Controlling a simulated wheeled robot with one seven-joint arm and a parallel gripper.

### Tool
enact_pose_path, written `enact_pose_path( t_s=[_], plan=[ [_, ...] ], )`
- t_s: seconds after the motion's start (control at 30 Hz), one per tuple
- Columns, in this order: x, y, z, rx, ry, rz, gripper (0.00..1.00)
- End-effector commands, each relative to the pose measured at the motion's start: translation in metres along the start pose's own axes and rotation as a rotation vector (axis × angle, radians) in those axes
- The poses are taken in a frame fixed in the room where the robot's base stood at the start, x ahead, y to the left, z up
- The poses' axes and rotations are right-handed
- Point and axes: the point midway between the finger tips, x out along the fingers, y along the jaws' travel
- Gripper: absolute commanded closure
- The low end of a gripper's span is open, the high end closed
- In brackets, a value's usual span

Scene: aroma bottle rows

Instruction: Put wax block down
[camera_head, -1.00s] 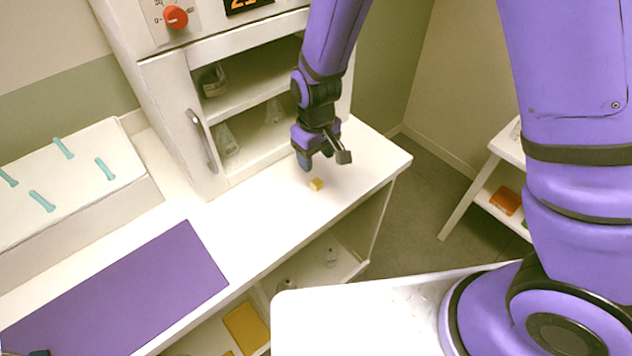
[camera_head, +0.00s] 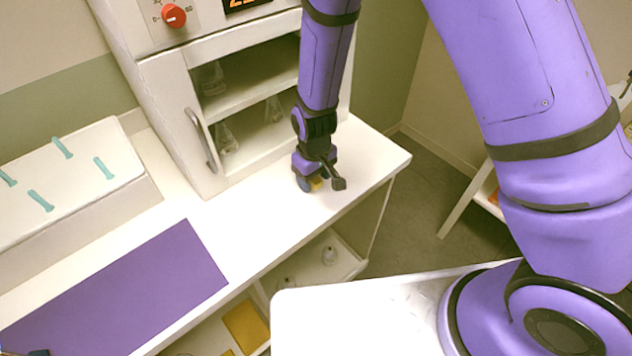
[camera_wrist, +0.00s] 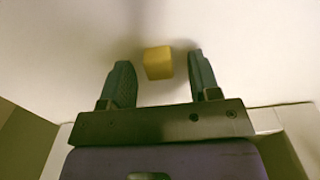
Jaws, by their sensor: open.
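The wax block (camera_wrist: 158,63) is a small yellow cube. In the wrist view it lies on the white counter between the tips of my open fingers, with a gap on both sides. In the head view the wax block (camera_head: 316,184) is mostly hidden by my gripper (camera_head: 320,183), which is low over the right end of the white counter (camera_head: 262,218). My gripper also shows in the wrist view (camera_wrist: 161,73), its two dark fingers spread apart and not touching the block.
A white cabinet (camera_head: 208,178) with open shelves of glassware stands behind my gripper. A purple mat (camera_head: 120,290) lies on the counter at left, near a white box (camera_head: 85,190) with teal pegs. The counter's right edge is close to my gripper.

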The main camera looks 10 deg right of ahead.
Motion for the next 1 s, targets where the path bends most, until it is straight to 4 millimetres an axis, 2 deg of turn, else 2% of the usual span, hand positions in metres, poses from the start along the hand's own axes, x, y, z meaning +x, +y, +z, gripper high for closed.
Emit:
enact_pose_path(
  t_s=[0.07,0.2,0.3,0.37,0.67,1.0],
  plan=[
    [0.000,0.000,0.000,0.000,0.000,0.000,0.46],
    [0.000,0.000,0.000,0.000,0.000,0.000,0.78],
    [0.000,0.000,0.000,0.000,0.000,0.000,0.96],
    [0.000,0.000,0.000,0.000,0.000,0.000,1.00],
    [-0.002,0.001,-0.001,0.000,0.000,0.000,1.00],
    [-0.021,0.011,-0.005,0.003,0.002,0.000,1.00]
  ],
)
